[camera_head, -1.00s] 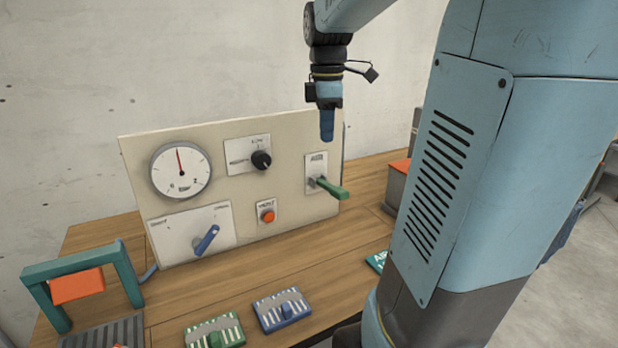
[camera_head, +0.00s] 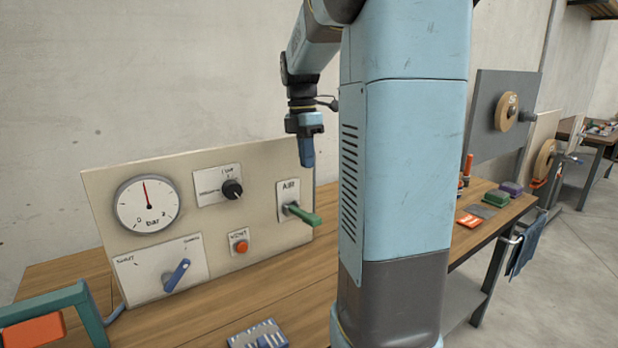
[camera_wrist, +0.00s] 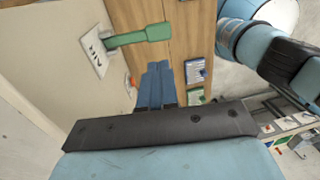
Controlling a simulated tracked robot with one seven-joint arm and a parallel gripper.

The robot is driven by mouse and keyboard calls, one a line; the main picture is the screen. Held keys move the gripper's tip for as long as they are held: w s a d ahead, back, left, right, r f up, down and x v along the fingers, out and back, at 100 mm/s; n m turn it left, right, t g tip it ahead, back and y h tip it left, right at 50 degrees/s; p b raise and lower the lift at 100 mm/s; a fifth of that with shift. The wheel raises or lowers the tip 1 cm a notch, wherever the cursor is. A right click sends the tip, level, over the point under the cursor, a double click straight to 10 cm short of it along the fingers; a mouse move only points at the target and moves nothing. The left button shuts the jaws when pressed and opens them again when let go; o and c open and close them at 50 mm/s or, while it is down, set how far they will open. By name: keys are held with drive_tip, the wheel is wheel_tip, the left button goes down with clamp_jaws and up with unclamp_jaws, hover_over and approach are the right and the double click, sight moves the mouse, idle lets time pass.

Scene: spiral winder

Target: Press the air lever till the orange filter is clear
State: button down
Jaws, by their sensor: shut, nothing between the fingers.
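The green air lever (camera_head: 302,214) sticks out from a white plate marked AIR on the right part of the beige panel (camera_head: 262,185). It also shows in the wrist view (camera_wrist: 140,36), at the upper left. My gripper (camera_head: 307,160) is shut and empty, pointing down above the lever and apart from it. Its blue fingers show together in the wrist view (camera_wrist: 157,84). An orange block (camera_head: 32,331), possibly the filter, hangs in a green frame (camera_head: 84,300) at the lower left, partly cut off by the picture edge. I cannot tell whether it is clear.
The panel also carries a bar gauge (camera_head: 147,204) with its needle near upright, a black knob (camera_head: 232,189), a blue handle (camera_head: 177,276) and an orange button (camera_head: 240,247). A blue block (camera_head: 257,336) lies on the bench. My arm hides the middle right.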

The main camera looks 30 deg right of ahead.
sight(312, 216)
drive_tip(key=f, duration=0.4)
drive_tip(key=s+f, duration=0.1)
drive_tip(key=f, duration=0.3)
drive_tip(key=s+f, duration=0.1)
drive_tip(key=f, duration=0.3)
drive_tip(key=shift+f, duration=0.4)
